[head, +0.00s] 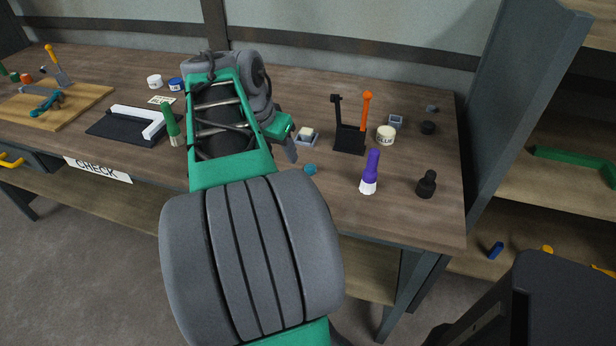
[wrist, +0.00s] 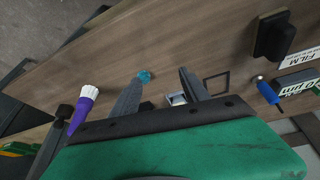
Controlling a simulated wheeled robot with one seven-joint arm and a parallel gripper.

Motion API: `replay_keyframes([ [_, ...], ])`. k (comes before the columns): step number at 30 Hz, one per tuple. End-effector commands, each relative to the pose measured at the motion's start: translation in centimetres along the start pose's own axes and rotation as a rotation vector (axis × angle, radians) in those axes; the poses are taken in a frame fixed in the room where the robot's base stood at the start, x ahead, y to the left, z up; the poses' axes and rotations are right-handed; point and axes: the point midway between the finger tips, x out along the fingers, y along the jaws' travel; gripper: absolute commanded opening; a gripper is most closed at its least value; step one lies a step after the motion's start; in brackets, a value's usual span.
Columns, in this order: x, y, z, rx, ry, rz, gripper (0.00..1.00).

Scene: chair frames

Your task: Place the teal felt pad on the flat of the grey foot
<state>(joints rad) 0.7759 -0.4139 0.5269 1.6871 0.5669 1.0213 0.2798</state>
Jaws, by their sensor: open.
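The teal felt pad (head: 309,169) is a small round piece lying on the wooden bench, near its front edge. In the wrist view the pad (wrist: 145,76) shows close to the tip of the left finger. A small grey block with a pale top (head: 306,136), which looks like the grey foot, stands behind the pad. It shows partly between the fingers in the wrist view (wrist: 177,99). My gripper (head: 291,151) is open and empty, left of the pad and above the bench. The wrist view shows both fingers (wrist: 161,76) spread apart.
A purple-handled brush (head: 371,172), a black knob-shaped piece (head: 427,184), a glue pot (head: 385,135) and a dark stand with an orange-topped post (head: 350,138) are to the right. A green-handled tool (head: 171,124) is left of my arm. Bare bench surrounds the pad.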

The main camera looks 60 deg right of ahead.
Motion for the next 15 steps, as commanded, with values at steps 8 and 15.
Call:
replay_keyframes([
  [8,3.4,4.4,-3.6,0.219,0.015,0.067,0.53],
  [15,6.6,4.5,-2.8,0.215,0.013,0.066,0.53],
])
